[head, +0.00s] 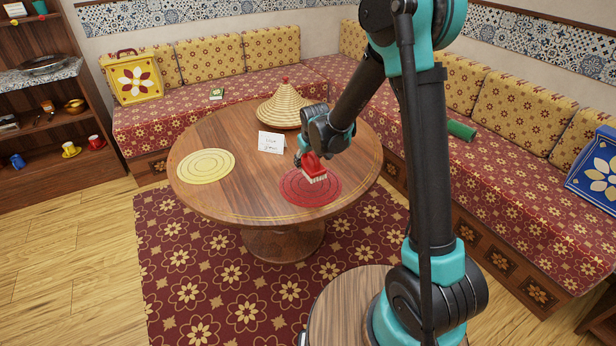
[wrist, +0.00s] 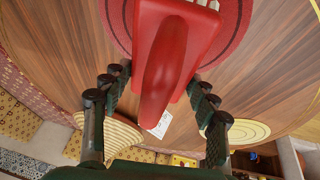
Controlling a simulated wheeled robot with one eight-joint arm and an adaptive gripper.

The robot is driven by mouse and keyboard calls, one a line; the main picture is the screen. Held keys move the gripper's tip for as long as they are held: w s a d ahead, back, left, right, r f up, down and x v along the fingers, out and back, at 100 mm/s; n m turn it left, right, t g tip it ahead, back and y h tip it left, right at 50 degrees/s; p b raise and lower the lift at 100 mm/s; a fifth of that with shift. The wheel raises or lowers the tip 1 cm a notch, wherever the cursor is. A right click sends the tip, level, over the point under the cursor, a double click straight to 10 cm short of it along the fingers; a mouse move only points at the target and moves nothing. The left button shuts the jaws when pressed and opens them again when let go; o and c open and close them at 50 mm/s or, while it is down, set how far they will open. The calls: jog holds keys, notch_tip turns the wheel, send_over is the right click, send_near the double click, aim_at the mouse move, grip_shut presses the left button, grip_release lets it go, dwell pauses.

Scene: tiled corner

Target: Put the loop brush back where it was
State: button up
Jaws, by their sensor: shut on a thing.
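The loop brush (head: 312,168) is red with pale bristles on its underside. It is upright over the far part of the round red mat (head: 298,198) on the table, bristles down. I cannot tell if the bristles touch the mat. My gripper (head: 306,154) is shut on the brush from above. In the wrist view, the brush's red looped handle (wrist: 165,75) lies between my two dark fingers (wrist: 158,98). The red mat also shows behind it in the wrist view (wrist: 233,30).
The round wooden table (head: 235,130) also bears a yellow round mat (head: 205,166), a white card (head: 271,142) and a woven cone-shaped lid (head: 282,107). A patterned corner bench (head: 190,117) runs behind. Shelves with cups stand at the left. The table between the mats is clear.

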aim_at(310, 166)
jog(key=shift+f, duration=3.8)
jog(key=o, duration=1.2)
jog(key=shift+f, duration=0.1)
jog(key=v, duration=1.2)
jog(key=shift+d, duration=0.1)
jog(key=s+d+m, duration=0.2)
jog(key=s+d, duration=0.6)
jog(key=s+d+r+m+h, duration=0.1)
jog(key=s+d+m, duration=0.1)
jog(key=s+d, duration=0.6)
jog(key=s+d+m, duration=0.3)
jog(key=s+d, duration=0.5)
jog(key=d, duration=0.1)
jog(key=shift+d+r, duration=0.25)
jog(key=shift+r, duration=0.1)
